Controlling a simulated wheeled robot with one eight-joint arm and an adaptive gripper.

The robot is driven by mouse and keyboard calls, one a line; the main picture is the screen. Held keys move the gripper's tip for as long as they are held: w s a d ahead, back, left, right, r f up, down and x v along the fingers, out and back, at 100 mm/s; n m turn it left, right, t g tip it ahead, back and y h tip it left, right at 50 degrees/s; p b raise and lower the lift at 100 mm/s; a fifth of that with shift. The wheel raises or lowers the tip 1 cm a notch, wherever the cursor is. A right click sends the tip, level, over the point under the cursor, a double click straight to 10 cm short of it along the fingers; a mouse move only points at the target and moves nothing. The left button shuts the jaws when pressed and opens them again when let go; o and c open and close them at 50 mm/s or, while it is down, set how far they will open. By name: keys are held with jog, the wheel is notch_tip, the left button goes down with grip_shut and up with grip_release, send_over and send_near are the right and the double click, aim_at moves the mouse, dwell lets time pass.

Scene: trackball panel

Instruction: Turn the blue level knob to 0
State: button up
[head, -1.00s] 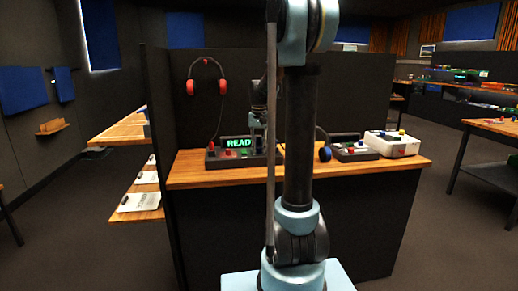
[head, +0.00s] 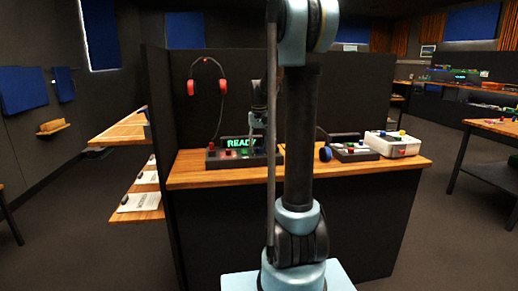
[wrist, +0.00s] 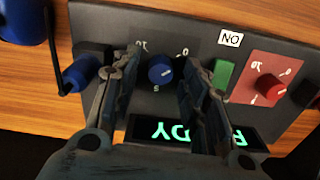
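The blue level knob (wrist: 161,69) is small and round with a pale pointer mark, set on a dark panel (wrist: 95,24) with a printed scale of 0, 5 and 10 around it. The wrist view shows the panel upside down. The pointer's exact reading is hard to make out. My gripper (wrist: 161,60) is open, with one finger on each side of the knob and gaps visible between knob and fingers. In the head view my gripper (head: 258,118) is over the panel, partly hidden by my arm; the knob cannot be made out there.
A lit READY display (wrist: 160,131) lies close to the fingers. A green block (wrist: 222,75), a red knob (wrist: 270,88) and a larger blue knob (wrist: 81,72) flank the level knob. A white box (head: 393,145) stands right on the wooden bench (head: 215,180). Red headphones (head: 207,75) hang behind.

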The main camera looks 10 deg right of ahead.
jog(key=shift+r, duration=0.1)
notch_tip(320, 180, up, 12)
dwell(0.7)
jog(key=s+f, duration=0.8)
jog(key=s, duration=0.3)
jog(key=s+f+t, duration=0.1)
jog(key=s+f, duration=0.7)
jog(key=s, duration=0.4)
jog(key=s+f+n+t, duration=0.1)
jog(key=s+f, duration=0.7)
jog(key=s, duration=0.4)
jog(key=shift+d, duration=0.1)
